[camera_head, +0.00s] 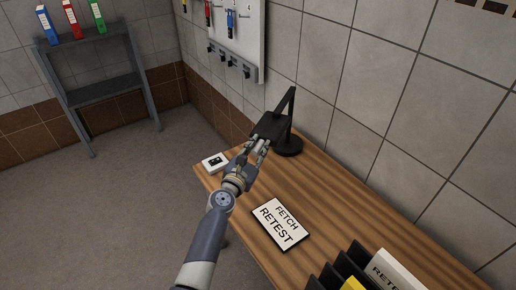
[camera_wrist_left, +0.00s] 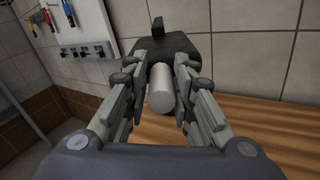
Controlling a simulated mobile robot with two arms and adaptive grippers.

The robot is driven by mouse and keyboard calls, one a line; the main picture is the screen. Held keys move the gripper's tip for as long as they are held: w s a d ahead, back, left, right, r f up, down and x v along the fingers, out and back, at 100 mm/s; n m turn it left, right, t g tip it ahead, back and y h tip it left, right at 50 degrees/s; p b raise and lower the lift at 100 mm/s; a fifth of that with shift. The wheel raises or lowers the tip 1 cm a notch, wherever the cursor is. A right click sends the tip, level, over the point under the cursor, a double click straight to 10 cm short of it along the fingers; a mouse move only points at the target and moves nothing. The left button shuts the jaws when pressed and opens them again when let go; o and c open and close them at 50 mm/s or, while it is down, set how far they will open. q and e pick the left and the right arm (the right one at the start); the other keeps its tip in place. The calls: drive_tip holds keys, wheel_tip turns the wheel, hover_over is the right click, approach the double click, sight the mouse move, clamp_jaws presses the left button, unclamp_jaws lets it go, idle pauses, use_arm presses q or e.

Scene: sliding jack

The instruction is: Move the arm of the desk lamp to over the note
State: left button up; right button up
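The black desk lamp stands at the back of the wooden desk against the wall, its round base (camera_head: 288,147) under an upright post. Its arm (camera_head: 291,102) slopes to a flat dark head (camera_head: 268,124), which also shows in the left wrist view (camera_wrist_left: 195,44). A pale grey cylindrical handle (camera_wrist_left: 161,92) sticks out from the head towards my wrist camera. My left gripper (camera_head: 260,146) is at the head, its fingers (camera_wrist_left: 161,70) close against both sides of the handle. The note (camera_head: 280,222), a white card reading "FETCH RETEST", lies nearer the front, right of my left forearm. My right gripper is out of view.
A small white box (camera_head: 214,162) with a dark top sits at the desk's far left corner. Black file holders (camera_head: 331,275) stand at the near right. A tool board (camera_head: 232,42) hangs on the wall. Bare desk lies between lamp base and note.

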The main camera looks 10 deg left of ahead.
use_arm(q)
drive_tip(key=shift+o, duration=0.4)
drive_tip(key=shift+s, duration=0.1)
drive_tip(key=s+a, duration=0.2)
drive_tip(key=s, duration=0.9)
drive_tip(key=shift+s, duration=0.3)
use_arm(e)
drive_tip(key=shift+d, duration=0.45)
use_arm(q)
drive_tip(key=shift+c, duration=0.5)
